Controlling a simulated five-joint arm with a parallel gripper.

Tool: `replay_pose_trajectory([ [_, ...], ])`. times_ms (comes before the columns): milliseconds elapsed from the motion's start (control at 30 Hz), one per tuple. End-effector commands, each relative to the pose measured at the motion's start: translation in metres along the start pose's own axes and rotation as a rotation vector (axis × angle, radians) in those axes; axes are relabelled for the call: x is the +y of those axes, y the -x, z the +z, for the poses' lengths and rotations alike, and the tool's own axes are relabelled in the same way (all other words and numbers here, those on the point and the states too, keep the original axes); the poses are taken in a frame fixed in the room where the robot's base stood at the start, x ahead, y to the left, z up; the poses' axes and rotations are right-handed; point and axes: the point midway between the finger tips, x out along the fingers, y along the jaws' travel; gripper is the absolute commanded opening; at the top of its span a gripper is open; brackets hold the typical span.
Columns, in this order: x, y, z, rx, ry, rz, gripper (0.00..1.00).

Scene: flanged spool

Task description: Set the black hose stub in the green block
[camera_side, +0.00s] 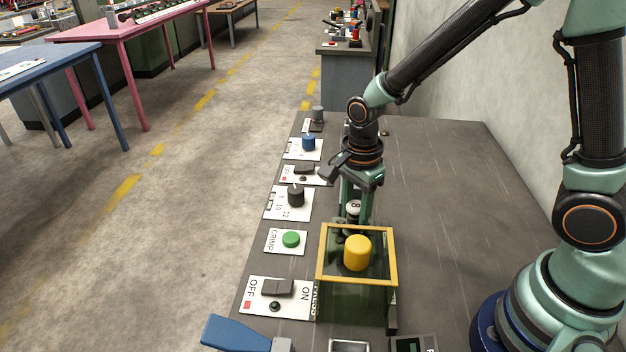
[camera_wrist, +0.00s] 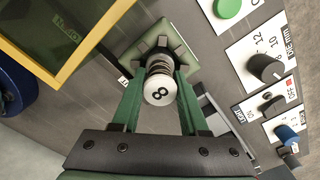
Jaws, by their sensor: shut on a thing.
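My gripper (camera_side: 357,200) points down with its green fingers shut on the hose stub. In the wrist view the hose stub (camera_wrist: 159,88) shows a round white end marked 8 and a dark, ribbed side between the fingers. The white end also shows in the side view (camera_side: 353,207). The green block (camera_wrist: 138,54), with a dark ring of raised pieces on top, lies directly beyond the stub's far end. The stub covers the block's middle, so I cannot tell whether its far end is inside or just above it. In the side view the block is mostly hidden behind the yellow-framed box.
The yellow-framed clear box (camera_side: 357,285) with a yellow cylinder (camera_side: 357,253) stands close in front of the block. A row of control plates, including a green button (camera_side: 291,239) and a black knob (camera_side: 296,196), lines the left edge. The bench's right side (camera_side: 450,190) is clear.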

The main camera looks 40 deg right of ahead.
Motion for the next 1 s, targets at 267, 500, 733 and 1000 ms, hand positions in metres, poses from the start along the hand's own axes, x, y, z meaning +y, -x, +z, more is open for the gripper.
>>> replay_pose_trajectory([
  [267,0.000,-0.006,0.000,0.000,0.000,0.001,0.62],
  [500,0.000,-0.006,0.000,0.000,0.000,0.001,0.73],
  [733,-0.001,0.001,0.000,0.000,0.000,-0.002,0.73],
  [1000,-0.002,0.050,0.000,-0.001,0.000,-0.008,0.73],
])
